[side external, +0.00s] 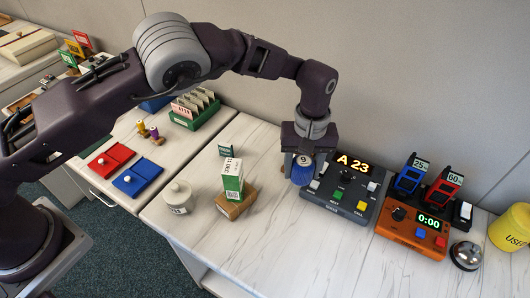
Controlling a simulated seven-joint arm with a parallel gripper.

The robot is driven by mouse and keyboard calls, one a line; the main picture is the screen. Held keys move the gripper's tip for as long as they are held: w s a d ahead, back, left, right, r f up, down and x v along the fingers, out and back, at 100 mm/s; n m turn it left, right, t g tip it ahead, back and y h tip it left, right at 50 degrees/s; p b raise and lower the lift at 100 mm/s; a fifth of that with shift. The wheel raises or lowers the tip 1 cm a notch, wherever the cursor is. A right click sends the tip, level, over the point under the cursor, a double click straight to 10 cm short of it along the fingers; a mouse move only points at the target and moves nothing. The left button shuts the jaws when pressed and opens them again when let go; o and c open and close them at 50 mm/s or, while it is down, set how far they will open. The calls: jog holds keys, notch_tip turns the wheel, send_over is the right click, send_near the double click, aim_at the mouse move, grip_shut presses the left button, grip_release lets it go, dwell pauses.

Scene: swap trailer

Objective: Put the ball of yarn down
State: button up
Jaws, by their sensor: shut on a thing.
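My gripper (303,172) points down over the white marbled counter (275,245), just left of the dark A 23 console. It is shut on a small blue thing (303,176) with a pale face marked 9. The fingers hide part of this thing, and I cannot tell whether it is a ball of yarn. I also cannot tell whether it touches the counter. No other thing in view clearly looks like a ball of yarn.
The console (340,200) stands close right of my gripper, then an orange timer box (410,230), a bell (466,256) and a yellow container (512,228). Left are a green-and-white carton (231,181) on a brown block (235,205) and a lidded jar (178,197). The front counter is clear.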

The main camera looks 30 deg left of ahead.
aim_at(263, 150)
jog(key=w+a+n, duration=0.5)
jog(key=a, duration=0.3)
jog(key=w+a+n, duration=0.5)
jog(key=w+a, duration=0.1)
jog(key=a, duration=0.2)
jog(key=f, duration=0.3)
jog(key=a+f, duration=0.1)
jog(key=f, duration=0.5)
jog(key=shift+a, duration=0.2)
jog(key=shift+f, duration=0.15)
jog(key=shift+f, duration=0.15)
jog(key=o, duration=1.4)
jog(key=shift+c, duration=0.2)
